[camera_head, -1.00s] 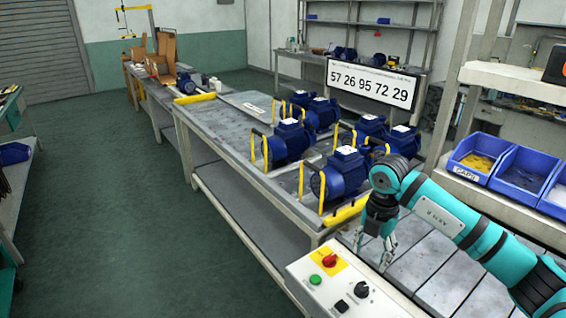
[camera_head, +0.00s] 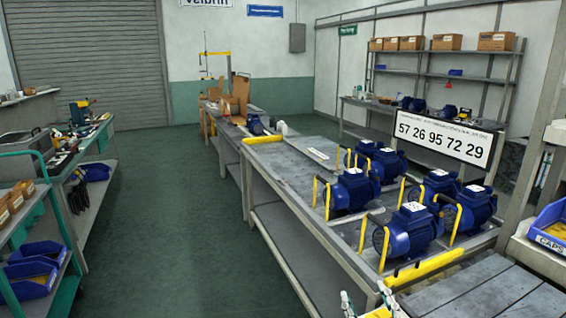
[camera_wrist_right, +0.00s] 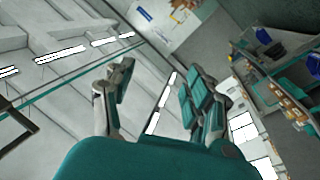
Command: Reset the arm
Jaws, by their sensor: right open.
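My right gripper (camera_head: 366,297) shows only as fingertips at the bottom edge of the head view, by the near end of the pump bench. In the right wrist view, my right gripper (camera_wrist_right: 158,88) is open, with nothing between its two teal-padded fingers. The rest of my right arm is out of the head view. My left gripper is in neither view.
A bench (camera_head: 285,190) carries several blue pumps (camera_head: 411,230) with yellow handles. A number sign (camera_head: 443,138) stands behind them. A cart (camera_head: 25,245) with bins is at the left. The green floor (camera_head: 180,230) between is clear.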

